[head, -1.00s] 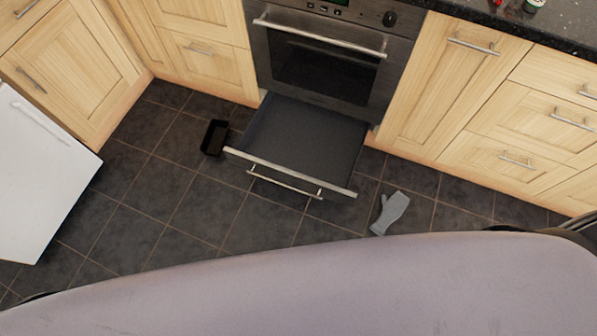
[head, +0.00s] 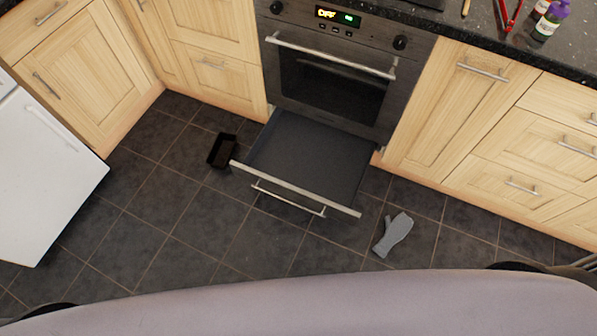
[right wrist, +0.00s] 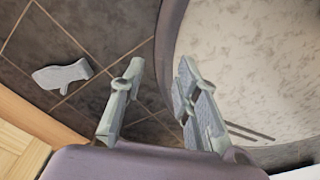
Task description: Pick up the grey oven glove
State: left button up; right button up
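The grey oven glove (head: 394,235) lies flat on the dark tiled floor, just right of the open drawer below the oven. It also shows in the right wrist view (right wrist: 62,74), to the left of my right gripper and apart from it. My right gripper (right wrist: 158,72) is open, with nothing between its two fingers. My left gripper is not in the head view. The head view does not show my right gripper's fingers either.
The oven drawer (head: 305,165) stands pulled out over the floor. A black tray-like item (head: 222,150) lies left of it. A white appliance door (head: 45,170) is at the left. Wooden cabinets (head: 480,120) line the wall. Bottles (head: 549,22) stand on the counter.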

aim_at(397, 229)
jog(key=k+j+z, duration=0.15)
jog(key=z, duration=0.35)
jog(key=k+z, duration=0.15)
jog(key=z, duration=0.35)
jog(key=k+z, duration=0.15)
jog(key=z, duration=0.35)
jog(key=i+l+u, duration=0.2)
jog(key=u, duration=0.3)
jog(key=i+l+u, duration=0.15)
jog(key=l+u, duration=0.3)
